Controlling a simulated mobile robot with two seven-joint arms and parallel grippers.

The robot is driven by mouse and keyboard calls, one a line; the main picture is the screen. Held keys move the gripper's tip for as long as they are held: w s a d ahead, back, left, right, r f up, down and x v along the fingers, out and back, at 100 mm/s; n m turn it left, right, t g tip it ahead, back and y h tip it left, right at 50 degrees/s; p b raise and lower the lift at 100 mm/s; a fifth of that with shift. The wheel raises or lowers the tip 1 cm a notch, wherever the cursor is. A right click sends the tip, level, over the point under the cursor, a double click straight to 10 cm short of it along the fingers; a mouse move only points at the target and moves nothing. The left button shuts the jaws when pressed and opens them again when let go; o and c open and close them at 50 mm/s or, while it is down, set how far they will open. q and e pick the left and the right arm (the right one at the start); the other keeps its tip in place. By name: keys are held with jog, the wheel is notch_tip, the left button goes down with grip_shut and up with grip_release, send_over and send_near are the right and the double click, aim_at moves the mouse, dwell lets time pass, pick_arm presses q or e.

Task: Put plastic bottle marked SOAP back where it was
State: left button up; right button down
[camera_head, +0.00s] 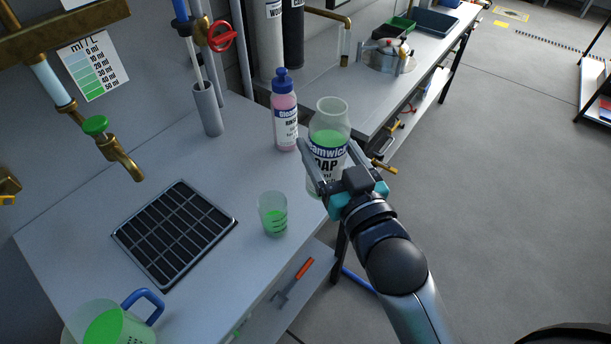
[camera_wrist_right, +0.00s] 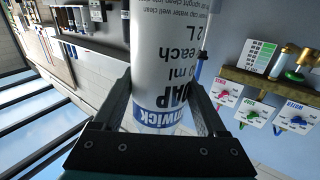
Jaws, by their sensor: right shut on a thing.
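The SOAP bottle (camera_head: 329,122) is a clear, open-topped bottle with green liquid and a white and blue label. It is upright at the right edge of the grey bench (camera_head: 82,222). My right gripper (camera_head: 324,172) is shut on it from the front right. In the right wrist view the label of the SOAP bottle (camera_wrist_right: 168,65) fills the space between the two fingers (camera_wrist_right: 168,105). Whether its base touches the bench is hard to tell. My left gripper is not in view.
A pink bottle with a blue cap (camera_head: 285,112) stands just left of the SOAP bottle. A small beaker of green liquid (camera_head: 272,214) is in front. A black grid tray (camera_head: 176,232), a jug with a blue handle (camera_head: 112,325) and a brass tap (camera_head: 120,160) are at left.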

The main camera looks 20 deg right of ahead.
pick_arm(q)
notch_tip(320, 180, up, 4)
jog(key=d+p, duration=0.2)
jog(key=p, duration=0.2)
pick_arm(e)
jog(key=w+r+n+y, duration=0.1)
jog(key=w+r, duration=0.7)
jog(key=w, duration=0.2)
pick_arm(q)
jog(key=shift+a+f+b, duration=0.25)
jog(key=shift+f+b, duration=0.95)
jog(key=shift+b, duration=0.15)
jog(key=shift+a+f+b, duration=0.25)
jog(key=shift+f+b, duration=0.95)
jog(key=shift+b, duration=0.15)
pick_arm(e)
notch_tip(320, 180, down, 20)
jog(key=w, duration=0.1)
jog(key=shift+w+d+r, duration=0.25)
jog(key=shift+d, duration=0.2)
jog(key=shift+f, duration=0.15)
grip_release()
